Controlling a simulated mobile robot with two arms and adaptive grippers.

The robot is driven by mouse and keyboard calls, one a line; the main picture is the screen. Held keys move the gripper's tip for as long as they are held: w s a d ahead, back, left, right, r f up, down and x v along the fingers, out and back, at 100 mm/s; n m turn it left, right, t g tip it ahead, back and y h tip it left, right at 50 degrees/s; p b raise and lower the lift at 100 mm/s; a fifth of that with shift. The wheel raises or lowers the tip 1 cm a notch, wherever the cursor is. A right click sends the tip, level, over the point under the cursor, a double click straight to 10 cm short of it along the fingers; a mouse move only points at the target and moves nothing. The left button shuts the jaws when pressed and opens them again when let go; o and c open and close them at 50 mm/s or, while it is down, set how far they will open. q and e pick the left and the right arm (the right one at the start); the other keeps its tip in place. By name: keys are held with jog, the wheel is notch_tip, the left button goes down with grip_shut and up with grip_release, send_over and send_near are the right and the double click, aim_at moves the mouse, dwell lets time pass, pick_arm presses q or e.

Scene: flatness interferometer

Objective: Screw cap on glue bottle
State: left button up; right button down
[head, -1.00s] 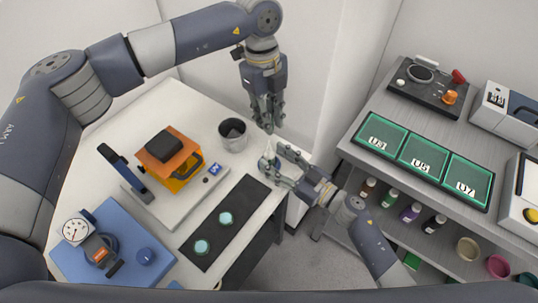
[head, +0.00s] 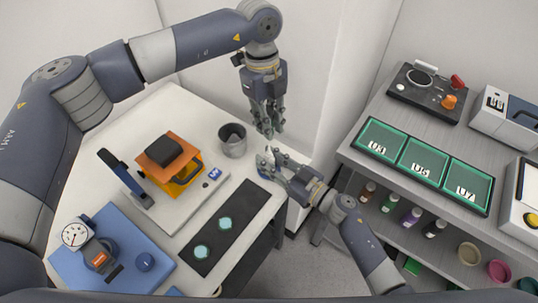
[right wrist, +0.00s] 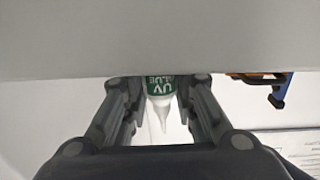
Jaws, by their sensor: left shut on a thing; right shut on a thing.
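The glue bottle (right wrist: 161,88) is white with a green UV GLUE label. In the right wrist view it sits between the fingers of my right gripper (right wrist: 160,100), with its tapered white nozzle pointing down in the picture. In the head view my right gripper (head: 268,164) is shut on it near the table's right corner, and the fingers hide most of the bottle. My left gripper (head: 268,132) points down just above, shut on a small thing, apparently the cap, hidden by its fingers. I cannot tell whether cap and bottle touch.
A grey cup (head: 232,140) stands left of the grippers. An orange-topped UV fixture (head: 170,155), a black mat (head: 232,238) with two pale discs and a blue gauge base (head: 125,270) share the table. A shelf unit (head: 400,195) with green trays stands right.

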pick_arm(q)
send_over(270, 153)
jog(key=shift+w+a+f, duration=0.1)
jog(key=shift+w+f, duration=0.05)
jog(key=shift+f, duration=1.05)
jog(key=shift+w+a+f, duration=0.1)
jog(key=shift+f, duration=1.1)
jog(key=shift+f, duration=0.9)
jog(key=shift+d+f, duration=0.1)
jog(key=shift+f, duration=0.45)
